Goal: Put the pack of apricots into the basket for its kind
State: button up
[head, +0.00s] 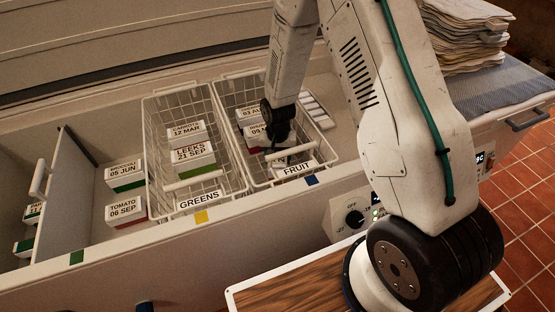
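The basket labelled FRUIT (228,103) is a white wire basket in the open chest freezer. Two packs with white tops lie in it, one with a label reading 03 and a partly hidden month (250,113), and one nearer with a partly covered label (257,136) and a red side. No label reading apricots can be made out. My gripper (277,152) points down into the FRUIT basket, at the right of the nearer pack and partly in front of it. Its fingers are dark and small, so I cannot tell whether they are open or hold anything.
The GREENS basket (155,137) stands to the left, holding carrots (185,132) and leeks (193,154) packs. Broccoli (125,172) and tomato (126,209) packs lie farther left beside a divider (73,190). A pale slotted item (316,110) lies right of the FRUIT basket.

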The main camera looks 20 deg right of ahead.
jog(key=shift+f, duration=0.6)
jog(key=shift+f, duration=0.1)
jog(key=o, duration=1.3)
jog(key=shift+c, duration=0.2)
